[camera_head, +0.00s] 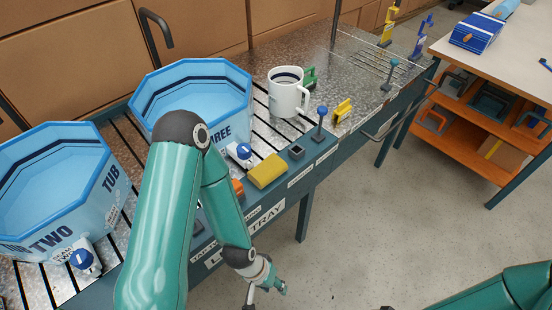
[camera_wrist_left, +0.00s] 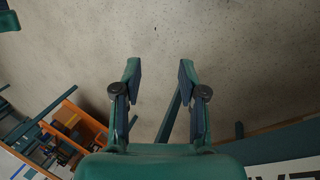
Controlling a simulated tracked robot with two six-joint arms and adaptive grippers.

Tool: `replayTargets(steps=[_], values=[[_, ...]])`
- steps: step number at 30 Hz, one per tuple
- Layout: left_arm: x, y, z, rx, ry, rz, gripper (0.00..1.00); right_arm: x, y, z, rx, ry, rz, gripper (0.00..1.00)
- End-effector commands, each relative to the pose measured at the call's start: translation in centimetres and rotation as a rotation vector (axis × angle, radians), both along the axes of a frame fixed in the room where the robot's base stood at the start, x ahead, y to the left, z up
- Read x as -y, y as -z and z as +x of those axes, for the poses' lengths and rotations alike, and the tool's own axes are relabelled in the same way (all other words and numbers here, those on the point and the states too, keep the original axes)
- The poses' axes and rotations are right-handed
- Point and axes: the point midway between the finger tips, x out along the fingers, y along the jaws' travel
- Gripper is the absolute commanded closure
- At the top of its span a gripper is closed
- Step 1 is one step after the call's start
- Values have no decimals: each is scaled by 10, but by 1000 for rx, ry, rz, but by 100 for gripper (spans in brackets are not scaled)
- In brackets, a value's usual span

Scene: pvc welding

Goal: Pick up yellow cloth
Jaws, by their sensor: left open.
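The yellow cloth (camera_head: 267,171) is a folded block near the front edge of the metal table in the head view. My left gripper (camera_head: 268,294) hangs in front of the table's edge, lower than the cloth and apart from it. In the left wrist view its two fingers (camera_wrist_left: 160,85) are spread with nothing between them, and the floor shows behind. The cloth is not visible in the left wrist view. Part of my right arm (camera_head: 510,290) shows at the bottom right of the head view, with its gripper out of view.
Blue tubs (camera_head: 192,95) (camera_head: 60,185) stand on the slatted table (camera_head: 340,60). A white mug (camera_head: 287,92), a blue-knobbed lever (camera_head: 320,122) and a blue-capped white fitting (camera_head: 241,153) stand near the cloth. An orange shelf unit (camera_head: 460,139) is at right. Floor between is clear.

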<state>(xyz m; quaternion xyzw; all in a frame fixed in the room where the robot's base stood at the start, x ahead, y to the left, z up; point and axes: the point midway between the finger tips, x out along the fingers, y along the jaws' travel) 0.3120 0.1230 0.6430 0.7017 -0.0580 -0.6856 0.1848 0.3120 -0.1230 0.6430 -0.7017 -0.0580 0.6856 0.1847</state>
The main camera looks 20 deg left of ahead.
Motion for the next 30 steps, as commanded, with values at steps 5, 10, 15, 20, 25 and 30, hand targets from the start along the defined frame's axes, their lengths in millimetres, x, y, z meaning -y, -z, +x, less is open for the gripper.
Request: replayTargets(steps=[5, 10, 15, 20, 25, 30], values=[[0, 0, -1, -1, 0, 0, 58, 0, 0, -1, -1, 0, 0, 60], [0, 0, -1, -2, 1, 0, 58, 0, 0, -1, -2, -1, 0, 60], [0, -3, 4, 6, 9, -1, 35, 0, 0, -1, -2, -1, 0, 60], [-5, -23, 32, 28, 85, -4, 8, 0, 0, -1, -1, 0, 0, 60], [-14, -81, 80, 66, 251, 22, 3, 0, 2, 0, -1, 0, 0, 60], [-32, -142, 106, 75, 383, 83, 3, 0, 3, 0, -1, 0, 0, 60]])
